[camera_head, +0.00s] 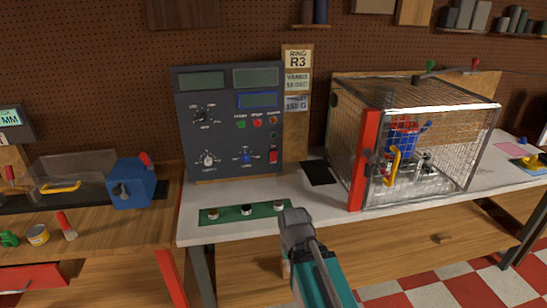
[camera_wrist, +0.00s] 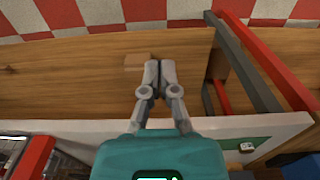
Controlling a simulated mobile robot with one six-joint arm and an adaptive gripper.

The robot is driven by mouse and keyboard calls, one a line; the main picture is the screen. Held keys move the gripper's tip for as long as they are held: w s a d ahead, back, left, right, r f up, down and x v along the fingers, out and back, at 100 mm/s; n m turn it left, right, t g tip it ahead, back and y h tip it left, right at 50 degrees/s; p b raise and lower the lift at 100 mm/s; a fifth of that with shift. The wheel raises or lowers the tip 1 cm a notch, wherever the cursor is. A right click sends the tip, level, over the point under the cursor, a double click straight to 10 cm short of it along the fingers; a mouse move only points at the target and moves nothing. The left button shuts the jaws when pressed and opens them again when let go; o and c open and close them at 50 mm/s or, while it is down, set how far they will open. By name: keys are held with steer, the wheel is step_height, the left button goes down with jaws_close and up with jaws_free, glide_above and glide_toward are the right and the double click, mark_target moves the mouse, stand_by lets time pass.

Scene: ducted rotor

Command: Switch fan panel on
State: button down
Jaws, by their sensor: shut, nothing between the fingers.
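The fan panel (camera_head: 228,122) is a dark grey upright box at the back of the white bench in the head view. It has blank dark green displays, several knobs, small green and red buttons, and a red switch (camera_head: 273,156) at its lower right. I cannot tell the switch's position. A wire-mesh cage (camera_head: 452,140) with a red front post and a yellow handle stands to the right, with a blue and red device (camera_head: 402,140) inside. My gripper (camera_wrist: 154,66) is shut and empty. In the head view my arm is in front of the bench, below and apart from the panel.
A green strip (camera_head: 267,211) with several small round parts lies on the white bench (camera_head: 330,203) before the panel. A black pad (camera_head: 318,172) lies between panel and cage. A blue box (camera_head: 137,185) stands on the wooden bench at left.

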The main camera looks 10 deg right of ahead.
mark_target(273, 156)
steer(key=w+m+t+y+b, duration=0.1)
steer(key=w+m+t+b, duration=0.1)
steer(key=w, duration=0.7)
steer(key=w+r+m+t+y+b, duration=0.1)
steer(key=w+t, duration=0.3)
steer(key=w, duration=0.6)
steer(key=w+r+m+t+y+b, duration=0.1)
steer(key=w+m+t+y+b, duration=0.1)
steer(key=w, duration=0.8)
steer(key=shift+w+a+m+t+y+b, duration=0.15)
steer(key=shift+m+t+y+b, duration=0.25)
steer(key=shift+t+y+b, duration=0.25)
steer(key=w+d+r+m+t+b, duration=0.1)
steer(key=w+d+r+m+t, duration=0.2)
steer(key=w, duration=0.5)
steer(key=shift+w+d+m+t+h+b, duration=0.2)
steer(key=shift+d+m+t+h+b, duration=0.15)
steer(key=shift+d+m+t, duration=0.6)
steer(key=shift+w+d+r+n, duration=0.15)
steer(key=shift+r+n, duration=0.05)
steer(key=shift+n, duration=0.15)
steer(key=shift+w+r+p, duration=0.6)
steer(key=shift+w+p, duration=0.05)
steer(key=shift+w, duration=0.6)
steer(key=shift+w+r+p, duration=0.55)
steer(key=shift+w+p, duration=0.1)
steer(key=shift+w, duration=0.65)
steer(key=shift+w+r+p, duration=0.6)
steer(key=shift+w+p, duration=0.05)
steer(key=shift+w, duration=0.6)
